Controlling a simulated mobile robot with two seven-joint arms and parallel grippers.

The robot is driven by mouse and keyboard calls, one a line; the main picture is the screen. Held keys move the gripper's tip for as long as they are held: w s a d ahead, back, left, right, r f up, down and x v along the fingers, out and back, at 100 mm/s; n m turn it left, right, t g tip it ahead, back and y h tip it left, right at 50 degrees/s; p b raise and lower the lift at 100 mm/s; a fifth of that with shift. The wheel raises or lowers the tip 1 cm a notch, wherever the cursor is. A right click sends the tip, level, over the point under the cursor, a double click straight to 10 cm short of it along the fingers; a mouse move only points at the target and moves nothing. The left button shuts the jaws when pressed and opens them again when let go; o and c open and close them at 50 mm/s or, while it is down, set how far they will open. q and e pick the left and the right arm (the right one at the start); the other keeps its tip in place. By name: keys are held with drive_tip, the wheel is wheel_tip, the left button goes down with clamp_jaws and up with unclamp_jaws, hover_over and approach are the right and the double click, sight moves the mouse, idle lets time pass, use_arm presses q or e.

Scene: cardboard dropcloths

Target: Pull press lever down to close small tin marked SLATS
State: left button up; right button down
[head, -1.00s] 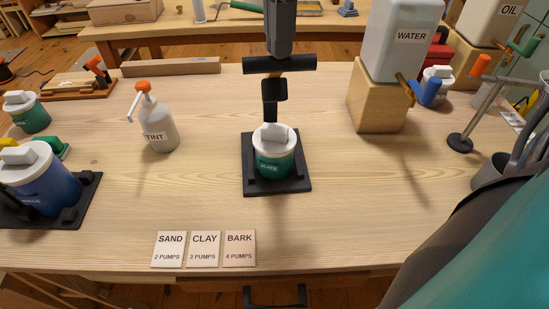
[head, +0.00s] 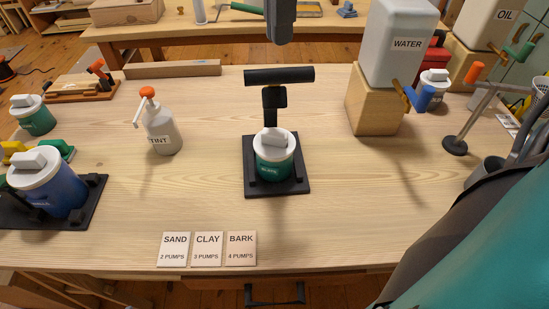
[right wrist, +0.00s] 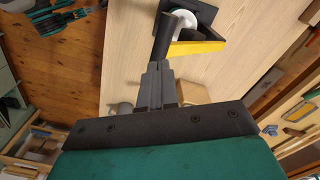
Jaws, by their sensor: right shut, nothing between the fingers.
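The small green tin (head: 273,167) stands upright on the black press base (head: 250,187). Its label is too small to read surely. A white lid (head: 273,143) sits on it; I cannot tell whether it is fully seated. The press's black lever handle (head: 279,76) is a crossbar above and behind the tin. My right gripper (head: 280,38) is shut and empty, just above and beyond the handle. In the right wrist view its fingertips (right wrist: 157,66) are close to the black handle (right wrist: 165,36) and the yellow lever arm (right wrist: 198,48); contact cannot be told. My left gripper is not in view.
A TINT pump bottle (head: 161,130) stands left of the press. A blue tin (head: 52,188) on another black base is at far left. The WATER tank (head: 400,45) on its wooden block (head: 375,105) is at right. Cards (head: 207,250) lie in front. The table around the press is clear.

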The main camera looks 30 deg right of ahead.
drive_tip(key=shift+r+p, duration=0.5)
drive_tip(key=shift+r, duration=0.3)
wheel_tip(320, 180, up, 4)
drive_tip(key=p, duration=0.2)
drive_tip(key=shift+f+p, duration=0.25)
drive_tip(key=shift+p, duration=0.05)
drive_tip(key=shift+f, duration=0.1)
idle(0.4)
